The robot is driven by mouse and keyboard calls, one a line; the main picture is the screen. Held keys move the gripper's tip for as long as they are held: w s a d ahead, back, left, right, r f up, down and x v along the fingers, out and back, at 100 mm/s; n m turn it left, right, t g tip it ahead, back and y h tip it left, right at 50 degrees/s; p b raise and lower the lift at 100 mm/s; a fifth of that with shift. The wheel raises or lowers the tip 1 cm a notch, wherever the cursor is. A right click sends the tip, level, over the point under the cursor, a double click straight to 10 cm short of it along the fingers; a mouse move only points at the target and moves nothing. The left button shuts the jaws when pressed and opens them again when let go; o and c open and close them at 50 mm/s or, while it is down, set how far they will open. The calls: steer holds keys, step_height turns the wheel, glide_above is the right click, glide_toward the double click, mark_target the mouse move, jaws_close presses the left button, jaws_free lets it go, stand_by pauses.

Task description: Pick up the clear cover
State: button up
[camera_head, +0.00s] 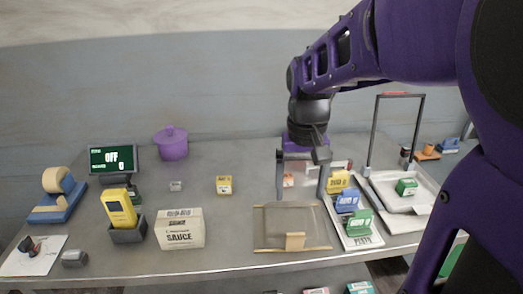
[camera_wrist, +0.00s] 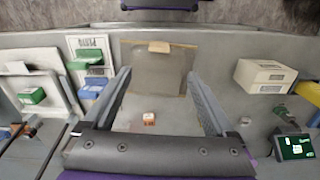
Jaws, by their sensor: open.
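The clear cover seems to be the flat, greyish see-through panel (camera_head: 285,222) with tan edges and a tan tab at its front, lying on the counter. It also shows in the wrist view (camera_wrist: 155,72), beyond and between my fingers, with the tab at its far edge. My gripper (camera_head: 301,194) is open and empty, pointing down behind the panel at the back of the counter. In the wrist view its two fingers (camera_wrist: 159,75) stand wide apart. A small orange and white box (camera_wrist: 148,117) lies between them in that view, nearer than the panel.
A white tray (camera_head: 367,243) with yellow, blue and green boxes stands right of the panel. Farther right is a white tray with a tall dark frame (camera_head: 372,130). A sauce box (camera_head: 180,229) and a scale display (camera_head: 112,159) are left. Counter between sauce box and panel is clear.

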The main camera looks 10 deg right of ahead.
mark_target(296, 235)
step_height(296, 235, down, 11)
steer(key=b, duration=0.2)
steer(key=shift+r+b, duration=0.2)
steer(key=shift+b, duration=0.15)
steer(key=f+b, duration=0.2)
steer(key=f, duration=0.1)
steer(key=f+b, duration=0.3)
steer(key=shift+s+d+f+b, duration=0.1)
steer(key=shift+s+f+b, duration=0.1)
steer(key=shift+f+b, duration=0.15)
steer(key=shift+r, duration=0.15)
jaws_close()
